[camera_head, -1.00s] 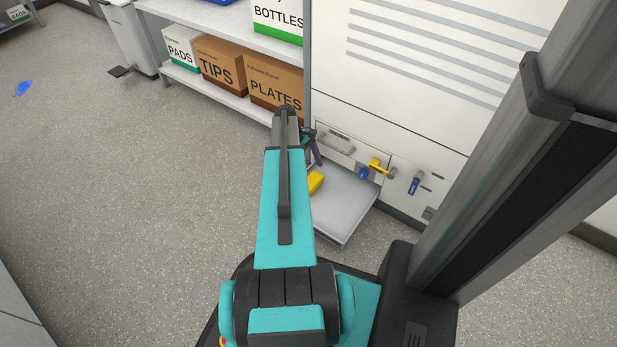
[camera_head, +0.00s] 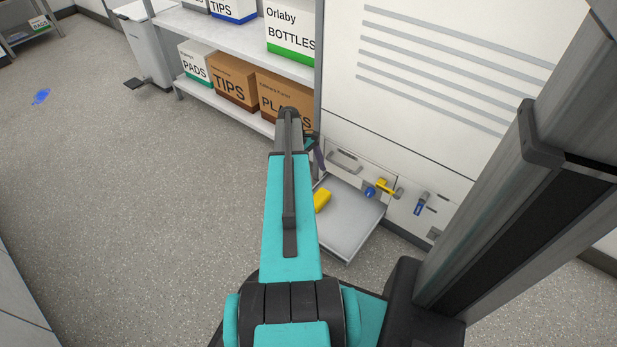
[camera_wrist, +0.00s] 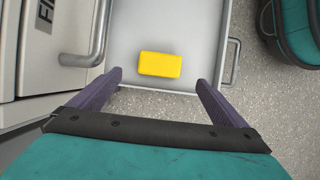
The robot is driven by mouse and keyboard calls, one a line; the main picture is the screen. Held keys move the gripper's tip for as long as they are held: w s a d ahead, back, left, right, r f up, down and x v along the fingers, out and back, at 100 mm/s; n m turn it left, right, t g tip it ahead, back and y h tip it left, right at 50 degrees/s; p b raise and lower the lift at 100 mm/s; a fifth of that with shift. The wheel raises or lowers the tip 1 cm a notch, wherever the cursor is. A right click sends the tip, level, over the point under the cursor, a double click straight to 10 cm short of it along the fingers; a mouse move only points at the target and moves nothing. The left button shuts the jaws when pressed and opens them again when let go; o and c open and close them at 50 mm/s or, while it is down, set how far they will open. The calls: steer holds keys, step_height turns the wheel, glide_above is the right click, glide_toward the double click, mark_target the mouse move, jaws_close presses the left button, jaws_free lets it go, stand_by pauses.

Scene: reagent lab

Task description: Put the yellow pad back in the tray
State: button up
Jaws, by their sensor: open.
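The yellow pad (camera_head: 322,201) lies flat on the grey tray (camera_head: 350,226), which sticks out low from the white cabinet. In the wrist view the pad (camera_wrist: 160,64) rests on the tray floor near one edge, and the tray (camera_wrist: 190,28) shows around it. My gripper (camera_wrist: 158,78) is open and empty. Its two dark purple fingers are spread wider than the pad, one to each side in the picture. The height between the fingers and the pad is hard to tell. In the head view my arm hides most of the gripper.
A grey bar handle (camera_wrist: 98,42) stands left of the tray in the wrist view. Yellow and blue valve handles (camera_head: 384,187) sit on the cabinet right of the tray. A shelf with a TIPS box (camera_head: 233,82) stands behind.

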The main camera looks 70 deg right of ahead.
stand_by(0.4)
steer(key=w+a+f+n, duration=0.1)
steer(key=w+a+f, duration=0.4)
steer(key=a, duration=0.4)
steer(key=w+a+f, duration=0.2)
steer(key=w+a, duration=0.4)
steer(key=a, duration=0.2)
steer(key=shift+n+h, duration=0.3)
steer(key=shift+n, duration=0.4)
steer(key=a+f, duration=0.2)
steer(key=a, duration=0.8)
steer(key=w+a+f, duration=0.1)
steer(key=a+f, duration=0.2)
steer(key=a, duration=0.7)
steer(key=a+f, duration=0.3)
steer(key=a, duration=0.7)
steer(key=shift+w+a+f, duration=0.2)
steer(key=shift+g, duration=0.4)
steer(key=s+a, duration=0.2)
steer(key=a, duration=0.2)
steer(key=s+a+f, duration=0.1)
steer(key=s+a, duration=0.2)
steer(key=a, duration=0.1)
steer(key=s+a+f, duration=0.1)
steer(key=s+a, duration=0.2)
steer(key=a, duration=0.2)
